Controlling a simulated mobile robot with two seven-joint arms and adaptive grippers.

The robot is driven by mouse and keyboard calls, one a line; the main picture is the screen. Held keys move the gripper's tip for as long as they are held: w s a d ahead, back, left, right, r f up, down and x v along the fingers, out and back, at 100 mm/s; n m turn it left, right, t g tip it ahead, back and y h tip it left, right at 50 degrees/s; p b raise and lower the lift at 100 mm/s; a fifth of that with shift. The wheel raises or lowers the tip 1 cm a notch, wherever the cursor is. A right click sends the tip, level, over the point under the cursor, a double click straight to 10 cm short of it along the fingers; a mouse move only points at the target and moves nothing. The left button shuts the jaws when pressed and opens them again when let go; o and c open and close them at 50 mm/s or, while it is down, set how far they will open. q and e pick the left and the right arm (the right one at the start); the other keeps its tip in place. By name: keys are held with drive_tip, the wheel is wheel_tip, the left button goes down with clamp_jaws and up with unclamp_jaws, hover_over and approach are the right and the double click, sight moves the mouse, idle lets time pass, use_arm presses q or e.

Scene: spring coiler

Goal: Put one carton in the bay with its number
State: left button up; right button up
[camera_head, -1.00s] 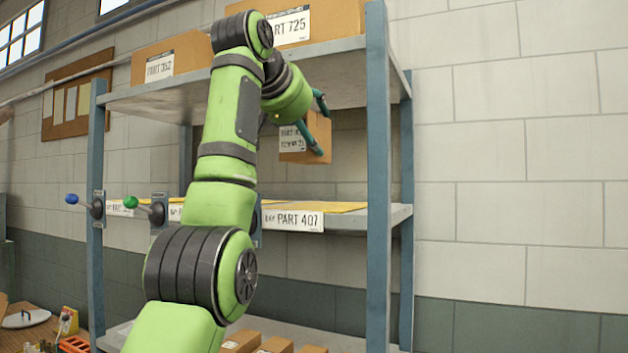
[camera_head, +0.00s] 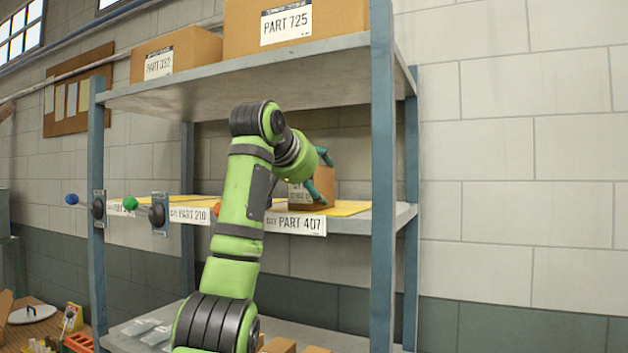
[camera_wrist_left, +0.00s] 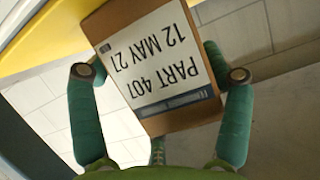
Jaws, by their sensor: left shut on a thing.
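A small brown carton (camera_head: 328,187) is in my left gripper (camera_head: 322,177), over the yellow mat of the bay (camera_head: 348,208) whose shelf-edge label (camera_head: 297,223) reads PART 407. The fingers are shut on the carton. The carton's base is at or just above the mat; I cannot tell whether it touches. My forearm hides part of the shelf. My right gripper is out of view.
Bay PART 210 (camera_head: 188,215) lies to the left on the same shelf. Levers with a blue knob (camera_head: 72,199) and a green knob (camera_head: 130,203) stick out in front. The upper shelf holds large boxes, including PART 725 (camera_head: 345,22). A blue post (camera_head: 382,180) stands right of the bay.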

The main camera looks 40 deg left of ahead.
use_arm(q)
drive_tip(key=shift+s+d+r, duration=0.15)
drive_tip(key=shift+s+d, duration=0.05)
drive_tip(key=shift+s, duration=0.05)
drive_tip(key=o, duration=1.6)
drive_tip(key=shift+f, duration=0.2)
drive_tip(key=shift+o, duration=0.2)
drive_tip(key=shift+r, duration=0.25)
drive_tip(key=shift+s+d, duration=0.1)
drive_tip(key=shift+s, duration=0.15)
drive_tip(key=b+v, duration=0.4)
drive_tip(key=v, duration=0.7)
drive_tip(key=shift+r, duration=0.15)
